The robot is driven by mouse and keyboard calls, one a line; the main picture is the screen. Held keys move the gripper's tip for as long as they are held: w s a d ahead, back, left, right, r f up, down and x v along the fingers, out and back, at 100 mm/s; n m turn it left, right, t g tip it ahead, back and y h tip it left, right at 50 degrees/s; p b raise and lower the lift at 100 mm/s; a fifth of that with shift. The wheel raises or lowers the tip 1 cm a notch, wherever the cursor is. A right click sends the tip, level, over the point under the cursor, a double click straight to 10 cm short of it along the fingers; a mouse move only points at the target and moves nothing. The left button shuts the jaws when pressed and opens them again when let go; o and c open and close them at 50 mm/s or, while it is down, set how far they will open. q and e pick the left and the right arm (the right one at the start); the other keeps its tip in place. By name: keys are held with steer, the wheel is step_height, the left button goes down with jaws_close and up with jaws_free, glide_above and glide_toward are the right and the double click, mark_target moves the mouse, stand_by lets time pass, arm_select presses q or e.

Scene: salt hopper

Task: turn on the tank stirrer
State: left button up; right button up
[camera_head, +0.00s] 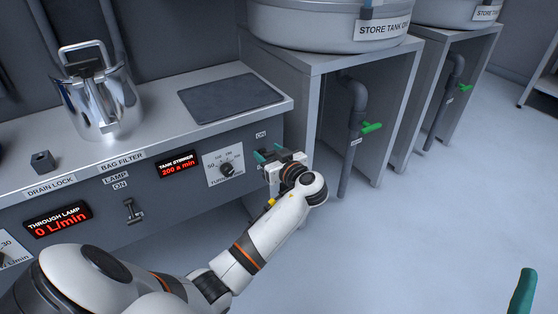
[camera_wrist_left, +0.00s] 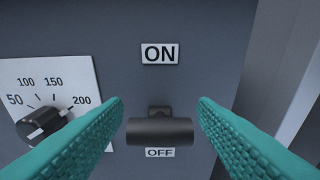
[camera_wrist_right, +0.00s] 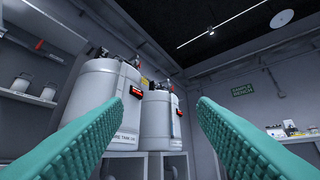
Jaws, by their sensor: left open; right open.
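The stirrer switch (camera_wrist_left: 160,130) is a dark T-shaped lever on the grey panel, seen in the left wrist view. It sits low, just above the OFF label (camera_wrist_left: 160,152), with the ON label (camera_wrist_left: 160,53) above it. My left gripper (camera_wrist_left: 160,112) is open, its teal fingers on either side of the lever with gaps. In the head view my left gripper (camera_head: 268,156) is at the panel's right end and hides the switch. The tank stirrer display (camera_head: 178,164) reads 200 a min. My right gripper (camera_wrist_right: 155,115) is open and empty, away from the panel.
The speed dial (camera_wrist_left: 42,124) is left of the switch. A lamp switch (camera_head: 132,211) and a through lamp display (camera_head: 58,220) are further left. A steel bag filter pot (camera_head: 98,105) stands on the counter. Store tanks (camera_head: 330,28) stand right; the floor (camera_head: 420,240) is clear.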

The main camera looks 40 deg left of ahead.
arm_select(q)
steer(key=p+v, duration=0.2)
steer(key=v, duration=0.9)
steer(key=shift+d, duration=0.15)
arm_select(e)
steer(key=w+f+g+h, duration=0.2)
steer(key=w+f+g, duration=0.1)
steer(key=f+g, duration=0.2)
steer(key=shift+w+f+g, duration=0.3)
steer(key=shift+f+g, duration=0.1)
steer(key=shift+f, duration=0.7)
arm_select(q)
steer(key=shift+s, duration=0.1)
arm_select(e)
steer(key=shift+d, duration=0.1)
